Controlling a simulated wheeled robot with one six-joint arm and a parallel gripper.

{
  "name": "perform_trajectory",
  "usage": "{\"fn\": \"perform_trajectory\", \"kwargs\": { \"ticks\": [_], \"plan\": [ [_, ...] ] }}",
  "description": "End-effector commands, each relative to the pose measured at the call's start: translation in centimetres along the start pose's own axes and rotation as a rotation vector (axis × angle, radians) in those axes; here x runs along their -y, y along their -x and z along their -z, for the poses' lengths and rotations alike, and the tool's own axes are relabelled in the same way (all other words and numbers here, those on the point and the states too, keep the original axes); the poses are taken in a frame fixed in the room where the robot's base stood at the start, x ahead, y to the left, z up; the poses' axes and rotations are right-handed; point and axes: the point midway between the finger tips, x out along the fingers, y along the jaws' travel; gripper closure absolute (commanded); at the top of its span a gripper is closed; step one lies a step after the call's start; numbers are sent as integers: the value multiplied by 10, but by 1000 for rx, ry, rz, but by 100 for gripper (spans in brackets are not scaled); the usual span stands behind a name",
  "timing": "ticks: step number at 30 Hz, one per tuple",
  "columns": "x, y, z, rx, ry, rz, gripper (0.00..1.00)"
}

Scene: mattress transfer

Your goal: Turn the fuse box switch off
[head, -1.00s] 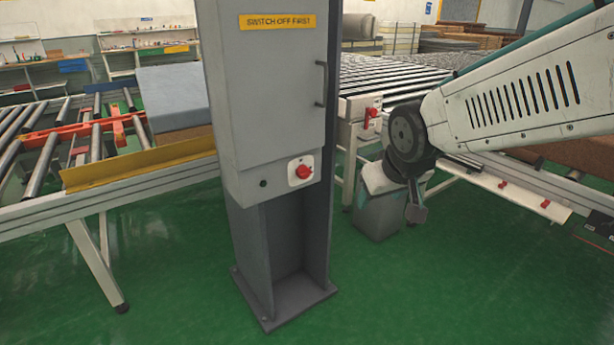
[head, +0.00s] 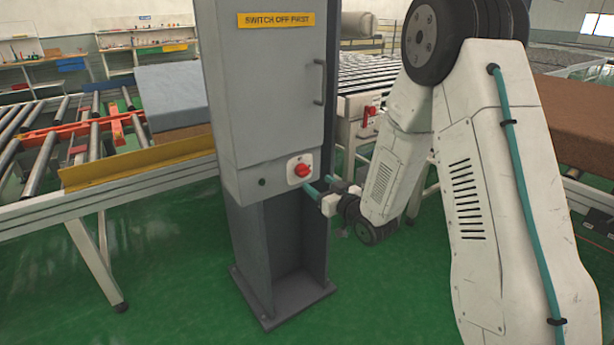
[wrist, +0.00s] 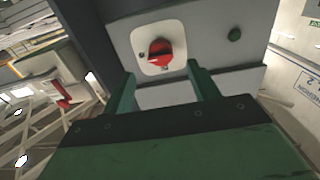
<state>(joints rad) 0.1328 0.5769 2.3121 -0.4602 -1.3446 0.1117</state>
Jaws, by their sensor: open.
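The grey fuse box (head: 272,95) stands on a grey column and carries a yellow "SWITCH OFF FIRST" label (head: 275,19). Its red rotary switch (head: 302,170) sits on a white plate low on the front face. In the wrist view the red switch (wrist: 160,53) shows just beyond and between the fingertips. My gripper (head: 310,190) is just below and right of the switch in the head view. Its two green fingers (wrist: 163,83) are apart and empty in the wrist view. I see no contact with the switch.
A second red switch (head: 369,115) is on a white box on the conveyor behind. A door handle (head: 319,82) sticks out above right of the fuse box switch. A roller conveyor with a yellow rail (head: 135,163) stands at left. Green floor (head: 170,270) is clear in front.

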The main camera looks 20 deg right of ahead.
Motion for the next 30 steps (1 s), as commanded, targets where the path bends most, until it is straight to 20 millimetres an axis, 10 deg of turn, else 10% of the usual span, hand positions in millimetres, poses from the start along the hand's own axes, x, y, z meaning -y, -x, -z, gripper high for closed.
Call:
{"fn": "perform_trajectory", "kwargs": {
  "ticks": [12, 23, 30],
  "plan": [
    [1, -61, 0, 0, 1, 1, 40],
    [0, -70, 1, 1, 1, -1, 40],
    [0, -70, 1, 1, 1, -1, 85]
  ]
}}
